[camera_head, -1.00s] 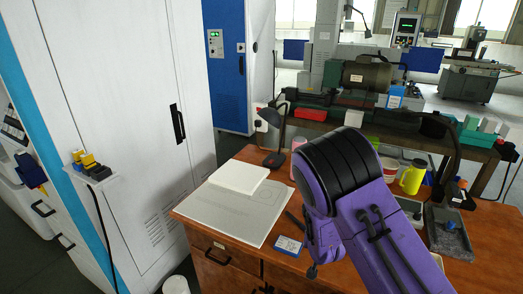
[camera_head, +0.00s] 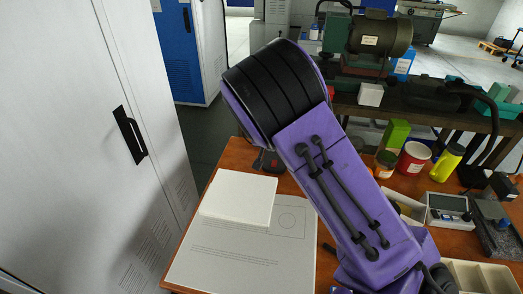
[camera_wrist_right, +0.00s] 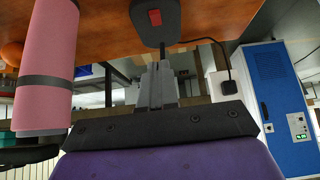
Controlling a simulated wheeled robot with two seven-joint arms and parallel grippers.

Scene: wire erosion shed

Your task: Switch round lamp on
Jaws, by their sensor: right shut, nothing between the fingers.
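The lamp's dark base (camera_head: 268,162) shows beside my right forearm in the head view; the rest of the lamp is hidden behind the arm. In the right wrist view, which looks upside down, the dark rounded base (camera_wrist_right: 174,28) carries a red switch (camera_wrist_right: 155,18). My right gripper (camera_wrist_right: 165,66) is shut and empty, its fingertips pointing at the base just short of the switch; I cannot tell if they touch the base. In the head view this gripper is hidden behind my arm. My left gripper is not in view.
A pink roll (camera_wrist_right: 45,65) stands close beside the gripper. A white block (camera_head: 238,197) lies on a printed sheet (camera_head: 230,255) on the wooden desk. A red-and-white can (camera_head: 413,158) and yellow bottle (camera_head: 447,163) stand to the right. A white cabinet (camera_head: 75,130) is at left.

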